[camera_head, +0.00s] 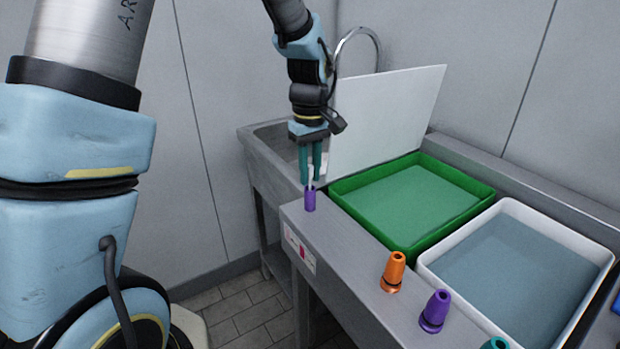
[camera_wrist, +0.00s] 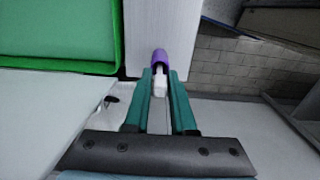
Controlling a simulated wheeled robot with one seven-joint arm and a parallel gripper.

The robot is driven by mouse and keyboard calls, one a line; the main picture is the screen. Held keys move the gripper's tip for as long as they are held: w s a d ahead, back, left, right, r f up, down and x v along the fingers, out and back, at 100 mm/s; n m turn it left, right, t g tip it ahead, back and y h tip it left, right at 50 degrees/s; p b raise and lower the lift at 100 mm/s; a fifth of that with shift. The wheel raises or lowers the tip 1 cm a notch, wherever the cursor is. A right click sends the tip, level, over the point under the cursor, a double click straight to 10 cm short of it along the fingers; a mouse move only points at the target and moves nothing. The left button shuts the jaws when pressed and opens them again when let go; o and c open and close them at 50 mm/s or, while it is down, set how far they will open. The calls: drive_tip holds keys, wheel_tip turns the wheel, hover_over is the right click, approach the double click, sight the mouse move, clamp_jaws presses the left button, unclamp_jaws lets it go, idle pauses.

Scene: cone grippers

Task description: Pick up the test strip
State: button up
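The test strip (camera_head: 310,181) is a small white upright piece standing in a purple cone holder (camera_head: 310,201) at the near left corner of the counter. In the wrist view the white strip (camera_wrist: 160,84) lies between the fingertips, with the purple holder (camera_wrist: 161,60) just beyond. My gripper (camera_head: 311,178) points down over the holder, its two teal fingers on either side of the strip. The fingers (camera_wrist: 160,76) stand apart, with at most a narrow gap to the strip; contact cannot be made out clearly. The strip's lower end is hidden in the holder.
On the counter (camera_head: 355,262) stand orange (camera_head: 393,272), purple (camera_head: 435,311) and teal (camera_head: 495,343) cones. A green tray (camera_head: 400,240) and a white tray (camera_head: 440,285) lie behind them. A white panel (camera_head: 385,115) stands upright near the sink (camera_head: 270,150) and tap.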

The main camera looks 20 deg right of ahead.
clamp_jaws()
idle(0.3)
